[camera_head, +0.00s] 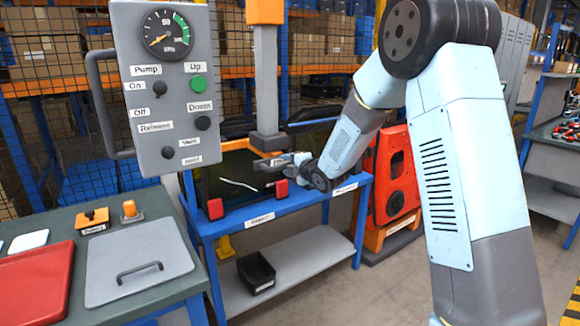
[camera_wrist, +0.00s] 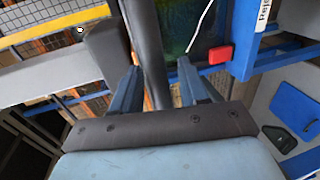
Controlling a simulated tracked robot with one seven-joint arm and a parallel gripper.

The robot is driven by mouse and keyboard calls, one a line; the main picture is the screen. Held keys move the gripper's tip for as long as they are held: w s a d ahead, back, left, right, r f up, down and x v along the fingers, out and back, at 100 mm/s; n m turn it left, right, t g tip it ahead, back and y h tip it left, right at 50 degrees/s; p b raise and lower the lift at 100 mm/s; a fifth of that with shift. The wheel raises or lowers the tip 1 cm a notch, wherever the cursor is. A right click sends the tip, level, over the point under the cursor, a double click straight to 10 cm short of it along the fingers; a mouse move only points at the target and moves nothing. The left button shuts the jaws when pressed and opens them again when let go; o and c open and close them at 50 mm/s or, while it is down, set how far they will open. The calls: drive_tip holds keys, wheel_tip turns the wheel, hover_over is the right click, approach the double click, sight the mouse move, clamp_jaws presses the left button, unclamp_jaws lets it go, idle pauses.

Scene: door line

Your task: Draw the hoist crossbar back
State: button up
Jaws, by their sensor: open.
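The dark bar that I take for the hoist crossbar (camera_wrist: 149,50) runs down the wrist view and passes between the two fingers of my gripper (camera_wrist: 160,85). The fingers are open, one on each side of it; I cannot tell whether either touches it. In the head view my gripper (camera_head: 272,162) is at the foot of the grey hoist post (camera_head: 266,85), above the blue bench. The bar is hard to separate from my fingers there. The post's dark end block (camera_wrist: 105,50) is beside the left finger in the wrist view.
The blue bench (camera_head: 290,207) carries a dark panel with red blocks (camera_head: 215,208). A grey control box (camera_head: 165,110) with a gauge and side handle hangs at left. A red machine (camera_head: 393,170) stands behind my arm. A green table (camera_head: 70,222) is at lower left.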

clamp_jaws()
drive_tip(key=shift+s, duration=0.1)
idle(0.4)
